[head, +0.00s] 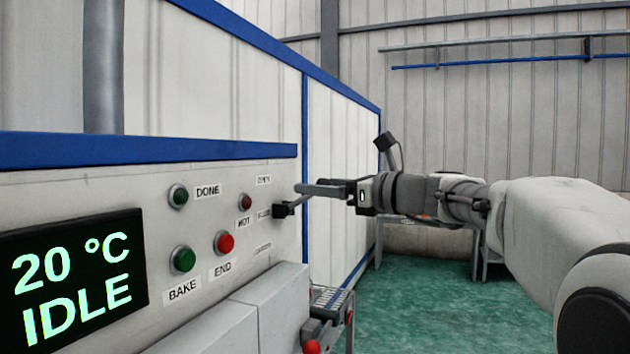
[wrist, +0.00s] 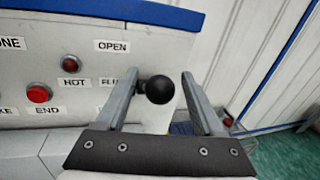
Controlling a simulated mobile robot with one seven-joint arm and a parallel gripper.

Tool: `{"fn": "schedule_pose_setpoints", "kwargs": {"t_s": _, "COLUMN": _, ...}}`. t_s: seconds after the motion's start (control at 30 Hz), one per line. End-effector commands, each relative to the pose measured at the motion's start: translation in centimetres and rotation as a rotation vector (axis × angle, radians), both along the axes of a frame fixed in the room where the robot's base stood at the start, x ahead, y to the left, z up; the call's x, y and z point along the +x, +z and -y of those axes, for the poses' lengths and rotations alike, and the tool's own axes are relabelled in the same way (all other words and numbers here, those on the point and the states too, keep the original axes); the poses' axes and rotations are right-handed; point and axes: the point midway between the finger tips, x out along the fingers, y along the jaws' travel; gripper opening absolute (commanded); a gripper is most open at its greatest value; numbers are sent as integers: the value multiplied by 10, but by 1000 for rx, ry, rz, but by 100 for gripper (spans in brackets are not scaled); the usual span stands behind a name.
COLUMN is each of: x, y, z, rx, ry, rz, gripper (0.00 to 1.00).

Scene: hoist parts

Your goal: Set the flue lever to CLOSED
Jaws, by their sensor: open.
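The flue lever shows in the wrist view as a round black knob (wrist: 161,90) on a short dark stem. It sits between the two grey fingers of my gripper (wrist: 163,77), closer to the left finger; whether they touch is unclear. In the head view my gripper (head: 308,189) reaches in from the right, beside the dark lever hub (head: 282,210) on the panel. The jaws are open. The OPEN label (wrist: 112,46) is above and left of the knob. The FLUE label (wrist: 110,82) is partly hidden by the left finger. A lower label (head: 263,248) is too oblique to read.
The oven panel has a red END button (head: 224,242), a green BAKE button (head: 183,259), and DONE and HOT (head: 245,202) lamps. The display (head: 72,277) reads 20 °C IDLE. Grey ledges (head: 285,295) jut out below. Open green floor (head: 420,300) lies to the right.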

Motion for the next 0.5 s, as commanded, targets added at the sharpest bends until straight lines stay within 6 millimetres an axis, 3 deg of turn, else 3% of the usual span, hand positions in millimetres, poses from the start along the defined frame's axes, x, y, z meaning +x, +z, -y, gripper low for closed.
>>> {"fn": "schedule_pose_setpoints", "kwargs": {"t_s": 0.2, "x": 12, "y": 0, "z": -17, "rx": -1, "ry": 0, "rz": 0, "gripper": 70}}
{"fn": "schedule_pose_setpoints", "kwargs": {"t_s": 0.5, "x": 13, "y": 0, "z": -19, "rx": -1, "ry": 0, "rz": 0, "gripper": 70}}
